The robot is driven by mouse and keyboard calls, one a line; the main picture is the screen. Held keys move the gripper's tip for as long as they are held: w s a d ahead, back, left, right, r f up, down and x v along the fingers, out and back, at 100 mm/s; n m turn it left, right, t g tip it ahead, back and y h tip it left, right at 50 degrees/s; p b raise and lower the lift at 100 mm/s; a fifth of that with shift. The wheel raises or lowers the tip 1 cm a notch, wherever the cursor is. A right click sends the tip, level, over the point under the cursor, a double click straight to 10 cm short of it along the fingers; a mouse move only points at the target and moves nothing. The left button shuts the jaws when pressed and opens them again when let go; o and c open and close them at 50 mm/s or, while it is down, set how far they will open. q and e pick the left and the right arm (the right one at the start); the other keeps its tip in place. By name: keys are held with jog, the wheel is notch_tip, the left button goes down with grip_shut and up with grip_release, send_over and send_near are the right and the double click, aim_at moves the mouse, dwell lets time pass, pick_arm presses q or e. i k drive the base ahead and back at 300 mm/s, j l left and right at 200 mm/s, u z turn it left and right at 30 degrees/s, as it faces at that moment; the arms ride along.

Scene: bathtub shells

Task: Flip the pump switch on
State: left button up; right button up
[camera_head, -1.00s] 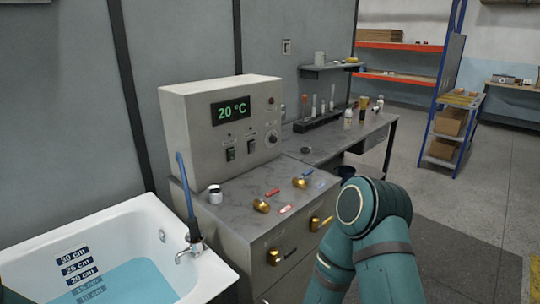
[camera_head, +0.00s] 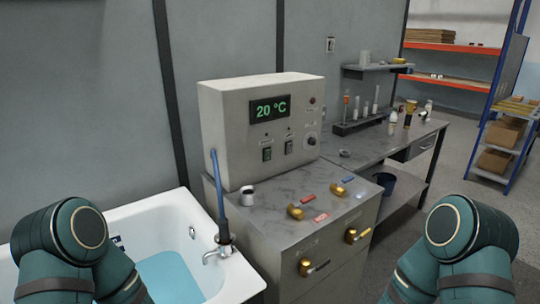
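A beige control box (camera_head: 228,142) stands on a grey cabinet. Its display (camera_head: 269,108) reads 20 °C in green. Two dark rocker switches are on its front, a left switch (camera_head: 267,154) and a right switch (camera_head: 289,147). Small labels sit above them, too small to read, so I cannot tell which is the pump switch or how either is set.
A white bathtub (camera_head: 178,205) with blue water and a tap (camera_head: 218,250) is left of the cabinet (camera_head: 262,262). A bench (camera_head: 385,147) with glassware stands behind right.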

aim_at(268, 151)
jog(key=i+l, duration=0.15)
jog(key=l, duration=0.25)
jog(key=i+l, duration=0.15)
jog(key=l, duration=0.2)
jog(key=i+l, duration=0.15)
jog(key=l, duration=0.25)
jog(key=i+l, duration=0.15)
jog(key=l, duration=0.25)
jog(key=i+l, duration=0.1)
jog(key=l, duration=0.25)
jog(key=i+l, duration=0.15)
jog(key=l, duration=0.25)
jog(key=i+l, duration=0.15)
jog(key=l, duration=0.25)
jog(key=u, duration=2.25)
